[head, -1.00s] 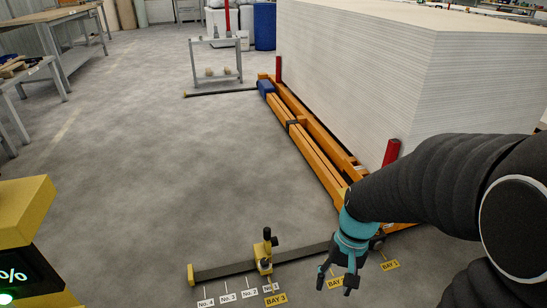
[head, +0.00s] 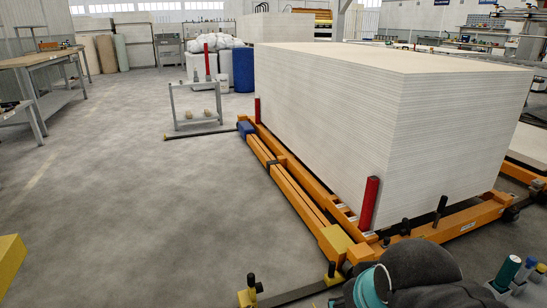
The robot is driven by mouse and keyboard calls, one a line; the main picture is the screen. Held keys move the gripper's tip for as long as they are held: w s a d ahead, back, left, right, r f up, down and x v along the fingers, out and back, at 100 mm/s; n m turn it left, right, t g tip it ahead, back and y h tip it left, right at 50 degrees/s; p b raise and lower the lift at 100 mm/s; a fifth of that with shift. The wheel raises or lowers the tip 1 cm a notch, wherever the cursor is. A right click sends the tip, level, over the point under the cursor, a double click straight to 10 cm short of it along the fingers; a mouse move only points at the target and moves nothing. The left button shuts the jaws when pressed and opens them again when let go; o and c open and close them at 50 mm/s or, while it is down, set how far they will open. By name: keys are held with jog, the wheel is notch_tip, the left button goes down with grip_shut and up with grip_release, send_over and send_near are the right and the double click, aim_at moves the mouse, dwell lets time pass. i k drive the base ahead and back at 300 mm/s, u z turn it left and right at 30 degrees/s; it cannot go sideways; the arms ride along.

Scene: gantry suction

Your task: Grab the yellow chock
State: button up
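A small yellow chock (head: 247,297) with an upright black handle stands on the dark floor bar at the bottom edge, left of centre; its lower part is cut off. A second yellow piece (head: 333,279) with a dark handle sits farther right on the same bar, close to the orange frame. I cannot tell from this view which of them is the task's chock. My arm crosses the bottom right, with a teal ring at its near joint. My gripper is out of the picture, so its fingers and anything in them are hidden.
A tall stack of white boards (head: 420,130) rests on an orange frame (head: 295,190) with red posts (head: 370,203). A grey rack (head: 195,103) stands behind. A workbench (head: 38,80) is at the left.

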aim_at(333, 277)
jog(key=u, duration=2.75)
jog(key=k, duration=1.8)
jog(key=z, duration=1.65)
jog(key=i, duration=1)
